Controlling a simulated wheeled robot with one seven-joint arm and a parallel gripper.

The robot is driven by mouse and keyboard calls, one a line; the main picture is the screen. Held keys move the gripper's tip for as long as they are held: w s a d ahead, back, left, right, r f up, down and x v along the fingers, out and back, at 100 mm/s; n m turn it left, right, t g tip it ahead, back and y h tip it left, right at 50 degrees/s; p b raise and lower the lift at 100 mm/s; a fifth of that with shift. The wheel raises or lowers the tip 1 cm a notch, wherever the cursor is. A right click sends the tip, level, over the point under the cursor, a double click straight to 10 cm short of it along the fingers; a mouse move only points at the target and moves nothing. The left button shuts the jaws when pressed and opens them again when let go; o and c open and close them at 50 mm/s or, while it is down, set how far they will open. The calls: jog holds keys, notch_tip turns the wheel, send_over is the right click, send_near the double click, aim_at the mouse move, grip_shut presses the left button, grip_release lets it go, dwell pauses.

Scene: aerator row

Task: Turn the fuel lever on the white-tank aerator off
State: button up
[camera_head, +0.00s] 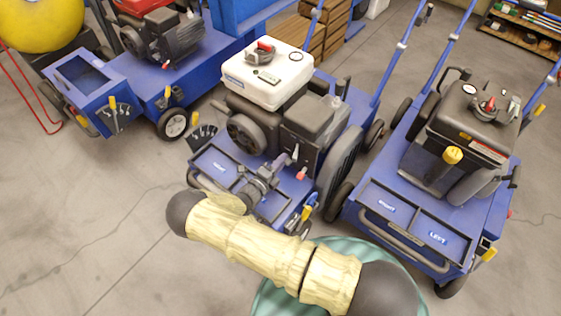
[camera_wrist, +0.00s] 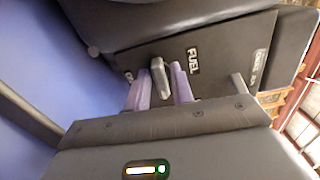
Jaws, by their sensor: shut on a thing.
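The white-tank aerator (camera_head: 268,75) stands in the middle of the head view, with a blue deck, a dark engine and a red-handled cap on its tank. In the wrist view the grey fuel lever (camera_wrist: 161,78) stands out from a dark panel, beside a plate (camera_wrist: 193,61) reading FUEL. My gripper (camera_wrist: 160,88) has its two purple fingers on either side of this lever and is shut on it. The fingers hide part of the panel, and the letters left of the lever are mostly covered. In the head view I cannot clearly make out the fingertips at the engine.
A black-engined aerator (camera_head: 465,125) stands close on the right and a red-engined one (camera_head: 165,40) on the left. Blue handle bars rise behind. Wooden crates (camera_head: 325,35) and a shelf (camera_head: 530,30) are at the back. Concrete floor (camera_head: 80,220) at the lower left is clear.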

jog(key=shift+n, duration=0.4)
jog(key=o, duration=0.7)
jog(key=p+v, duration=0.2)
jog(key=v, duration=1.5)
jog(key=shift+s+a+f+p, duration=0.1)
jog(key=shift+s+a+p, duration=0.1)
jog(key=shift+p, duration=0.1)
jog(key=shift+w, duration=0.1)
